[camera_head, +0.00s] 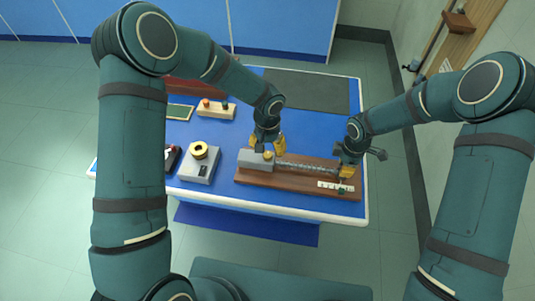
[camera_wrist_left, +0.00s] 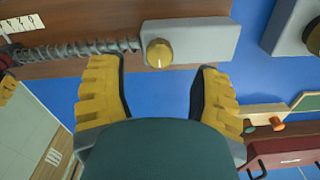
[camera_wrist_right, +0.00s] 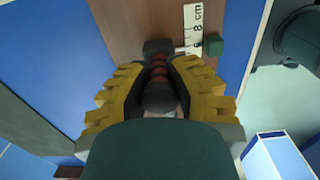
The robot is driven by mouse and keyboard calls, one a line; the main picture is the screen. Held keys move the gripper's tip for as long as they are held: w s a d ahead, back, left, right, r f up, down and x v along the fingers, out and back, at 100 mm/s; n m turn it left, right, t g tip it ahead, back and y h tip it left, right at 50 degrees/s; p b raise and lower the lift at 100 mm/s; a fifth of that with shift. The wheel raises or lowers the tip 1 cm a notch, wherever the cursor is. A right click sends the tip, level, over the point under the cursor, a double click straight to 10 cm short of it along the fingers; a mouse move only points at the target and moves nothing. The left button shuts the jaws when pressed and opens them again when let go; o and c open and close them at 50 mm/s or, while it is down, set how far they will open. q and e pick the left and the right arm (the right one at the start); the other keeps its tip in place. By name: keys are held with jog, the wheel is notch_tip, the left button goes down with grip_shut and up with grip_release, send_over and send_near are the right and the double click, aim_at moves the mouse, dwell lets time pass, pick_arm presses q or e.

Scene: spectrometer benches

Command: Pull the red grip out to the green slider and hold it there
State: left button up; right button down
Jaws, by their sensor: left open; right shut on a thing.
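The red grip (camera_wrist_right: 159,72) shows between the fingers of my right gripper (camera_wrist_right: 160,82), which is shut on it. A dark block (camera_wrist_right: 157,46) sits just beyond it. The green slider (camera_wrist_right: 214,45) is beside the white scale (camera_wrist_right: 193,22), roughly level with the dark block. The spring (camera_head: 305,165) runs along the wooden board (camera_head: 290,186) from the grey block (camera_head: 255,159) to my right gripper. My left gripper (camera_wrist_left: 160,78) is open and empty by the yellow knob (camera_wrist_left: 158,53), with its fingers apart on either side and not closed on it.
A grey box with a yellow ring (camera_head: 199,151) stands left of the board. A wooden block with small coloured knobs (camera_head: 216,110) is farther back. A dark mat (camera_head: 310,92) covers the back right of the blue table (camera_head: 225,190), with nothing on it.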

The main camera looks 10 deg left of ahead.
aim_at(267, 155)
pick_arm(q)
jog(key=shift+f, duration=2.3)
grip_shut()
